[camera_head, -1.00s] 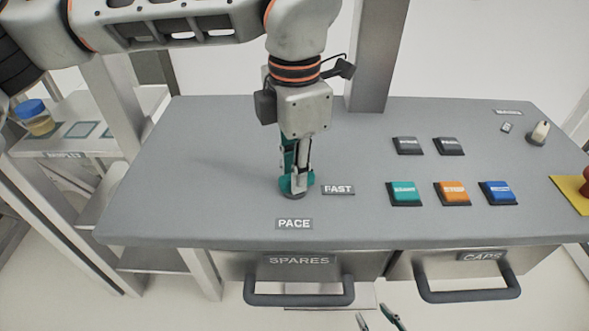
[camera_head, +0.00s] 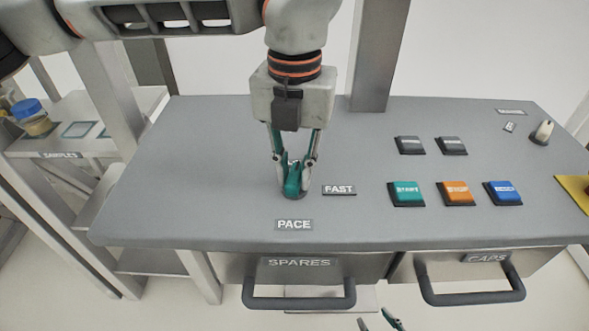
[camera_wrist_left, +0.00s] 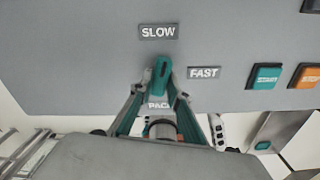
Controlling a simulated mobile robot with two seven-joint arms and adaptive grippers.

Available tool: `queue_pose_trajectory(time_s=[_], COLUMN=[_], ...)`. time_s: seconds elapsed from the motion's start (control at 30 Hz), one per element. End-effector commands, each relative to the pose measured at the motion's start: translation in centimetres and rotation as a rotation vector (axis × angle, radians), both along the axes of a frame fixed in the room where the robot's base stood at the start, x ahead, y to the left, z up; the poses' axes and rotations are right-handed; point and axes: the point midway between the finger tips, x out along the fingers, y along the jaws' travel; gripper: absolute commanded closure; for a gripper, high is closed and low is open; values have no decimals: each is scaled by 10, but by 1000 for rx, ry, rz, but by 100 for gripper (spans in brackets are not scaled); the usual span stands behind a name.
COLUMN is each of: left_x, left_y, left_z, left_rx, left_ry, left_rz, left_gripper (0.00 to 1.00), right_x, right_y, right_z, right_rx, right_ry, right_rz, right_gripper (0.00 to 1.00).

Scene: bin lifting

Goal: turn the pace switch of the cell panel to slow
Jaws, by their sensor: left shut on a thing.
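The pace switch is a teal knob (camera_head: 293,183) on the grey panel (camera_head: 200,170), also in the left wrist view (camera_wrist_left: 161,72). There its narrow end points up toward the SLOW label (camera_wrist_left: 158,31). The FAST label (camera_head: 339,189) lies right of the knob, and the PACE label (camera_head: 294,224) lies in front of it. In the head view the SLOW label is hidden behind my left gripper. My left gripper (camera_head: 293,188) points down, shut on the knob with a finger on either side. My right gripper (camera_head: 379,322) is open and empty, low at the bottom edge.
Teal (camera_head: 406,192), orange (camera_head: 456,192) and blue (camera_head: 503,192) buttons sit on the right, with two dark buttons behind. Drawers with handles, SPARES (camera_head: 300,294) and CAPS (camera_head: 472,293), are below the front edge. The panel's left part is bare.

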Motion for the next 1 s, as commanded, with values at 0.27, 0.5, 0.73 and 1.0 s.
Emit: queue_pose_trajectory(time_s=[0.27, 0.5, 0.73, 1.0], left_x=[1, 1, 1, 1], left_y=[0, 0, 0, 0], left_z=[1, 2, 2, 2], left_rx=[-2, -2, -3, -3], left_ry=[-3, -4, -4, -4], left_rz=[168, 238, 257, 257], left_gripper=[100, 100, 100, 100], right_x=[1, 2, 2, 2], right_y=[-1, -1, -1, -1], right_z=[-1, -1, 0, 0], right_rx=[-3, -4, -3, -3], right_ry=[-2, -4, -5, -5], right_rz=[0, 0, 0, 0], right_gripper=[60, 60, 60, 60])
